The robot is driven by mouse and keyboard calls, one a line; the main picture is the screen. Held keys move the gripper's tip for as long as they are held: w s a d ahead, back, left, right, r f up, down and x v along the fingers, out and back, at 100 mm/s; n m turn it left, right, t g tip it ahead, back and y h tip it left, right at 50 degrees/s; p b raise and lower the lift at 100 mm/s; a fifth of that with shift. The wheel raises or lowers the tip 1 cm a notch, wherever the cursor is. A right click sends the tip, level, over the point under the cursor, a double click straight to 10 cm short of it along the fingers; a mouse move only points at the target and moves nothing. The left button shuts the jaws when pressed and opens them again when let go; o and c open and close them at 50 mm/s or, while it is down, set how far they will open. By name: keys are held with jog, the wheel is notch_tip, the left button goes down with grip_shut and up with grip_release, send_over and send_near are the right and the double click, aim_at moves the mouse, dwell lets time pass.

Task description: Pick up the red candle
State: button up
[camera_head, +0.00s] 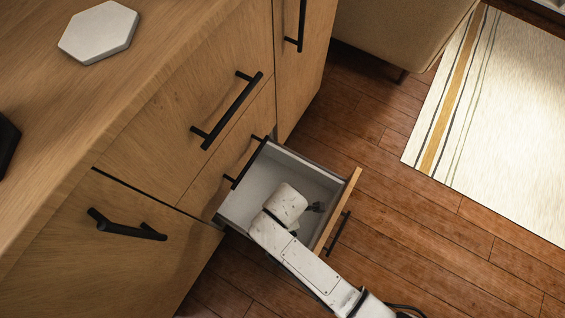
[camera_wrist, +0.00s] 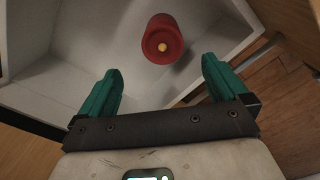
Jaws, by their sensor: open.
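The red candle (camera_wrist: 163,38) shows in the wrist view, at the top middle, inside the open drawer (camera_wrist: 45,100). Its round end with a small yellow spot faces the camera. My gripper (camera_wrist: 162,82) is open, with its two green fingers apart and nothing between them. The candle is beyond the fingertips and appears roughly centred between them. In the head view, my arm reaches over the drawer (camera_head: 262,165), and my gripper (camera_head: 314,207) shows only as a small dark part there. The candle cannot be seen in the head view.
A striped rug (camera_head: 500,120) lies on the open wooden floor at the right.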

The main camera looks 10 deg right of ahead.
jog(key=shift+n, duration=0.4)
jog(key=f+b, duration=0.1)
jog(key=f, duration=0.1)
jog(key=f+b, duration=0.1)
jog(key=f, duration=0.2)
jog(key=shift+s+a+f+b, duration=0.3)
jog(key=shift+f+b, duration=0.1)
jog(key=shift+w+d+f+b, duration=0.1)
jog(key=shift+f+b, duration=0.95)
jog(key=shift+f, duration=0.45)
jog(key=shift+w+f+b, duration=0.1)
jog(key=shift+f+b, duration=0.9)
jog(key=shift+f, duration=0.5)
jog(key=shift+r, duration=0.1)
jog(key=c, duration=1.3)
